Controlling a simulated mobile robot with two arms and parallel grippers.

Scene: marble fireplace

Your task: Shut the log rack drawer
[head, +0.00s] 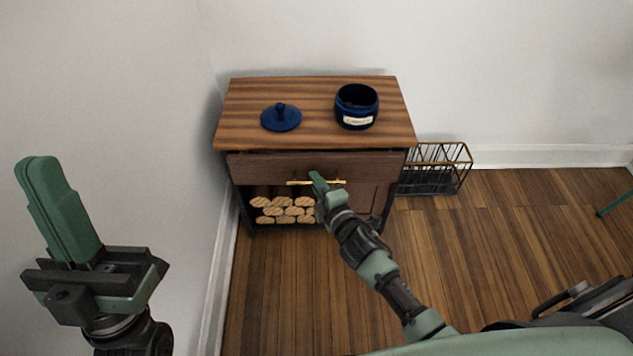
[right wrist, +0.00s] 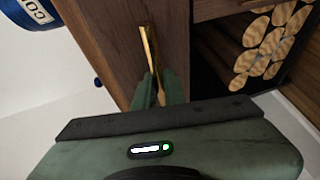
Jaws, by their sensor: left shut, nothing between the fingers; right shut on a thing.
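The log rack is a wooden cabinet (head: 250,115) with a dark brown drawer (head: 260,166) below its top. The drawer front stands slightly forward of the body, with a thin dark gap along its upper edge. A brass bar handle (head: 298,183) crosses the drawer front; it also shows in the right wrist view (right wrist: 147,45). My right gripper (head: 317,179) is shut on the handle near its middle, and its green fingers (right wrist: 158,92) partly hide it. My left gripper (head: 40,168) is shut and empty, raised at the far left, away from the cabinet.
A dark blue jar (head: 357,107) and its blue lid (head: 281,117) sit on the cabinet top. Split logs (head: 283,210) are stacked below the drawer. A wire basket (head: 436,168) stands to the right. White walls close in behind and left; the wooden floor (head: 530,230) is open at right.

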